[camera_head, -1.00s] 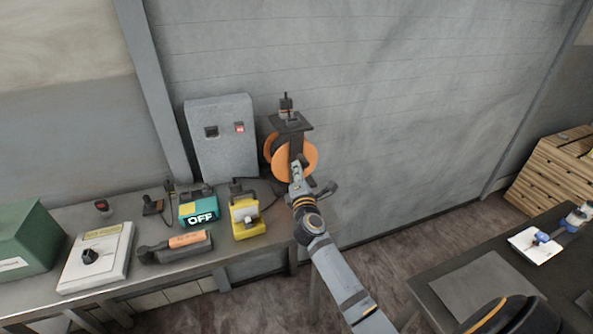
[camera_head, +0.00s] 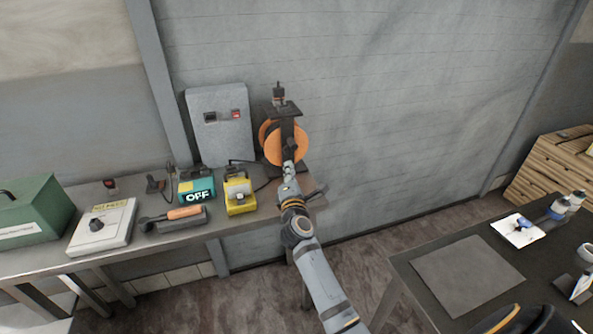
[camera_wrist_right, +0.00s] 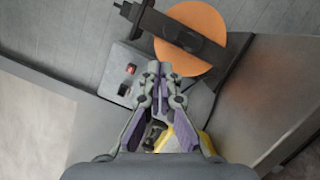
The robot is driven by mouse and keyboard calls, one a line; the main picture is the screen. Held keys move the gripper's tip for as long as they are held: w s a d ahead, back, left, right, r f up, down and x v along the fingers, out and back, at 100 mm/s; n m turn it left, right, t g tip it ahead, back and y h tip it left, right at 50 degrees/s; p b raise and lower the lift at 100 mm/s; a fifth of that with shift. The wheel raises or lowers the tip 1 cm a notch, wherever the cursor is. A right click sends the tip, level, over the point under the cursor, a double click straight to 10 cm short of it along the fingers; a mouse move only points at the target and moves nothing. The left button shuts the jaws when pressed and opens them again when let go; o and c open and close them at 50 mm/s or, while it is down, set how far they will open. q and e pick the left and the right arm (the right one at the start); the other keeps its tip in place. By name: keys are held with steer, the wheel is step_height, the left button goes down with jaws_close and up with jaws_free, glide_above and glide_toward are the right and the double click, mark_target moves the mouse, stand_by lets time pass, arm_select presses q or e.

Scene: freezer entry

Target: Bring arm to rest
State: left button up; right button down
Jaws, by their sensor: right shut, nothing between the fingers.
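My right arm reaches up from the bottom of the head view toward the right end of the metal bench. Its gripper (camera_head: 289,172) is in front of the orange reel (camera_head: 290,150) on its dark stand. In the right wrist view the gripper (camera_wrist_right: 154,68) shows with its fingers together and nothing held. The orange reel (camera_wrist_right: 190,45) lies beyond the fingertips there; I cannot tell the exact gap. My left gripper is not in view.
The metal bench (camera_head: 150,244) holds a yellow device (camera_head: 240,197), a teal OFF box (camera_head: 196,186), a white switch box (camera_head: 102,228) and a green case (camera_head: 30,212). A grey wall box (camera_head: 220,125) stands behind. A dark table (camera_head: 410,268) is at right, with floor between.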

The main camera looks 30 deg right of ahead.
steer(key=s+a+r+n+t+y, duration=0.1)
steer(key=s+a+n+y, duration=0.3)
steer(key=n, duration=0.7)
steer(key=s+a+r+n+t+y, duration=0.1)
steer(key=a+n+t+y, duration=0.1)
steer(key=a+n+y, duration=0.6)
steer(key=s+a+f+n+g+y, duration=0.35)
steer(key=s+f+n+g, duration=0.5)
steer(key=n, duration=1.15)
steer(key=s+d+f+n+g+h, duration=0.4)
steer(key=s+d+f+n+h, duration=0.15)
steer(key=s+n, duration=0.35)
steer(key=s+d+f+n+g+h, duration=0.45)
steer(key=s+d+f+n, duration=0.2)
steer(key=s, duration=0.45)
step_height(320, 180, down, 24)
steer(key=s+d+g, duration=0.2)
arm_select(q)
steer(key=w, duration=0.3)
arm_select(e)
steer(key=s+d+f, duration=0.1)
steer(key=s+f, duration=1.8)
steer(key=shift+d+m+g, duration=0.25)
steer(key=shift+m+g, duration=0.1)
steer(key=shift+g, duration=0.05)
